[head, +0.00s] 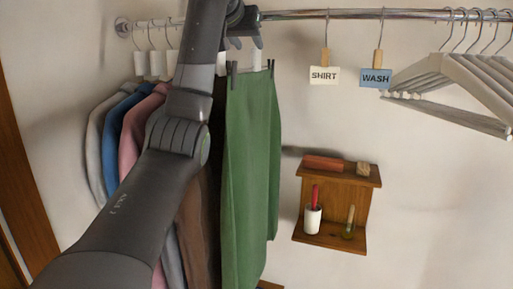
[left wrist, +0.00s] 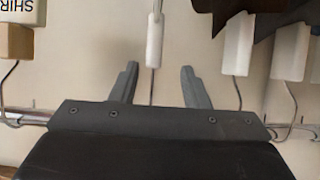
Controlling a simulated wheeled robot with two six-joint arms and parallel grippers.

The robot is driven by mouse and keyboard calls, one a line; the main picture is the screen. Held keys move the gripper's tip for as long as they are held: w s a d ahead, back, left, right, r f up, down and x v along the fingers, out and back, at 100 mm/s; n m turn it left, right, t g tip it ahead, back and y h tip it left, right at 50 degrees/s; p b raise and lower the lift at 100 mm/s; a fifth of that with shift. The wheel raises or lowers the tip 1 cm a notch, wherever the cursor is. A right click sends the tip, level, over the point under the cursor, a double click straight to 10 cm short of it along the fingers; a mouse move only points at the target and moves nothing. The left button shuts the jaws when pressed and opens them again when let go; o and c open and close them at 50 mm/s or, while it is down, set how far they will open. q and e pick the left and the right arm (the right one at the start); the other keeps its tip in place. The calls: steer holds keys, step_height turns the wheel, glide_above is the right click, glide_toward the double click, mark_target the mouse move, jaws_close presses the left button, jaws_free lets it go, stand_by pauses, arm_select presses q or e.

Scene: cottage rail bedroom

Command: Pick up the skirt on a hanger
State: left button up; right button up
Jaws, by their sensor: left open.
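The green skirt (head: 252,150) hangs from the rail by a hanger with dark clips. My left gripper (head: 243,43) is up at the rail, just above the skirt, and my left arm crosses in front of the clothes. In the left wrist view the left gripper (left wrist: 160,85) is open. A white hanger neck (left wrist: 155,40) stands beyond the fingertips, and its thin wire runs down between the two fingers without being gripped. It appears to be the skirt's hanger. The skirt's cloth is not clearly seen in the left wrist view. My right gripper is not in view.
The metal rail (head: 340,14) runs along the top. Other garments (head: 118,125) hang close on the left, partly behind my arm. SHIRT (head: 325,75) and WASH (head: 375,77) tags and empty hangers (head: 470,85) hang on the right. A small wooden shelf (head: 340,195) is on the wall.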

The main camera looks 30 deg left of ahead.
mark_target(256, 51)
arm_select(q)
steer(key=p+x, duration=0.2)
steer(key=x, duration=0.1)
steer(key=p+x, duration=0.1)
steer(key=p, duration=0.1)
steer(key=shift+w+d, duration=0.35)
steer(key=shift+w, duration=0.05)
steer(key=shift+w+f, duration=0.25)
steer(key=shift+f, duration=0.1)
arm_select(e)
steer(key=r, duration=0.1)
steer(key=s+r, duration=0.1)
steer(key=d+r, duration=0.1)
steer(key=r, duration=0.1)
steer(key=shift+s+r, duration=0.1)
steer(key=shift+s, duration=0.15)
arm_select(q)
steer(key=shift+c, duration=0.5)
jaws_close()
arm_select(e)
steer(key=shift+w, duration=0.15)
arm_select(q)
steer(key=shift+r, duration=0.15)
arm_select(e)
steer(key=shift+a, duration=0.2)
